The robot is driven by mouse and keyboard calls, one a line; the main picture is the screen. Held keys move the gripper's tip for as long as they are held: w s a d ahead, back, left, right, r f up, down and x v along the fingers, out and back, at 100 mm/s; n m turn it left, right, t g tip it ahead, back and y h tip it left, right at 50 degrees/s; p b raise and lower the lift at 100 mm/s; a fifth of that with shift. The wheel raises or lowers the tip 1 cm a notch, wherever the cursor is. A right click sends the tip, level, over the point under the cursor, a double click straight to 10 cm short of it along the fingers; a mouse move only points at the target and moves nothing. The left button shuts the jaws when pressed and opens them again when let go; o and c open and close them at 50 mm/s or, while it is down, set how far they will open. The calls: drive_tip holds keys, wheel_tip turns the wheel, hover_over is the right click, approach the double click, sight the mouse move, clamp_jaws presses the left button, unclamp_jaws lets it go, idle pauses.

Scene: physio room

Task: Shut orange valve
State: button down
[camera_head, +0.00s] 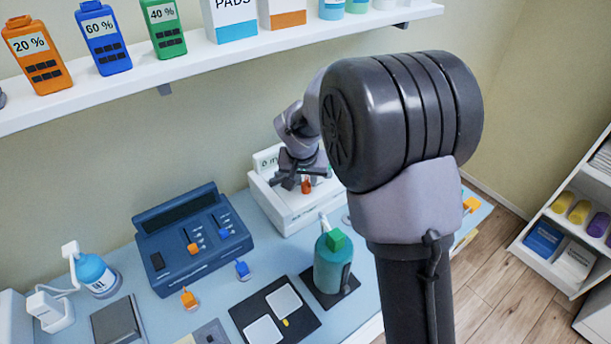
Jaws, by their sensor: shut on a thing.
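A white box-shaped device (287,213) with a small display (268,160) stands at the back of the blue table. A small orange valve (306,187) shows at its front, just below my gripper's fingers. My gripper (301,182) is over the device and shut on the orange valve. My own arm and the fingers hide part of the device and the right end of its display. How far the valve is turned is too small to tell.
A blue console (190,240) stands left of the device. A teal bottle with a green cap (332,262) stands in front of it. A black tray with white pads (275,315) lies nearby. A wall shelf (240,58) with bottles and boxes runs above.

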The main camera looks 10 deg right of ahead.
drive_tip(key=n+p, duration=0.1)
drive_tip(key=n+y+p, duration=0.1)
drive_tip(key=shift+d+r+n, duration=0.15)
drive_tip(key=shift+r+n, duration=0.1)
drive_tip(key=shift+n, duration=0.15)
drive_tip(key=shift+f+n+y+p, duration=0.15)
drive_tip(key=shift+n+y+p, duration=0.3)
drive_tip(key=shift+n, duration=0.35)
drive_tip(key=n+b, duration=0.1)
drive_tip(key=n+y, duration=0.1)
drive_tip(key=shift+d+f+n+b, duration=0.1)
drive_tip(key=shift+f+n+b, duration=0.15)
drive_tip(key=shift+n+b, duration=0.15)
drive_tip(key=shift+r+n+b, duration=0.1)
drive_tip(key=shift+n+b, duration=0.4)
drive_tip(key=shift+b, duration=0.05)
drive_tip(key=shift+y, duration=0.25)
drive_tip(key=c, duration=1.5)
unclamp_jaws()
